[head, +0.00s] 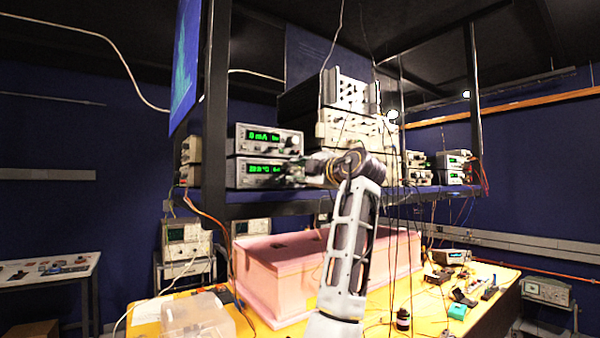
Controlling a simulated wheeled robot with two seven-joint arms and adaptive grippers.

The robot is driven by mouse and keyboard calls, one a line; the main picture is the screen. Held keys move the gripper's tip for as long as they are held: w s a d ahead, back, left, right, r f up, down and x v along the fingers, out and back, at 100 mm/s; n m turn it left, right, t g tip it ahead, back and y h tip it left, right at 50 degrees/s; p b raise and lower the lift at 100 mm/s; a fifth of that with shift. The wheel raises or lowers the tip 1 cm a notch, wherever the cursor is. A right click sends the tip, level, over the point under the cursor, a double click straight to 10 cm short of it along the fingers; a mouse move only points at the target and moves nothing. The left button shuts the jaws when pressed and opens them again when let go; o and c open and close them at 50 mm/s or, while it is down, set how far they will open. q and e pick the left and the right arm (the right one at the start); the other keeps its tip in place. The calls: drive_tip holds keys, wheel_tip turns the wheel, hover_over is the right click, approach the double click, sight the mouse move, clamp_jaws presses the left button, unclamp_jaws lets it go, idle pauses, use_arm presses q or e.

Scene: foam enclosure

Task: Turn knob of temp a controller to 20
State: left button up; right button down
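The lower of two stacked instruments, a temperature controller (262,172), sits on the raised shelf left of centre. Its green display shows a value in °C that seems to begin with 2; the digits are too small to read surely. My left gripper (308,172) reaches up from below and points left at the right end of this front panel. It covers the area where the knob would be, so the knob is hidden. I cannot tell whether the fingers touch it or are open or shut. My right gripper is not in view.
Another instrument (266,138) reading 0 mA sits on top of the controller. A stack of white units (355,125) stands right behind my arm. Cables hang in front of the shelf (265,198). A pink foam box (270,275) and a clear container (195,317) are on the yellow table below.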

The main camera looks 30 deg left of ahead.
use_arm(q)
drive_tip(key=shift+o, duration=0.5)
drive_tip(key=v, duration=1.2)
drive_tip(key=shift+w, duration=0.1)
idle(0.4)
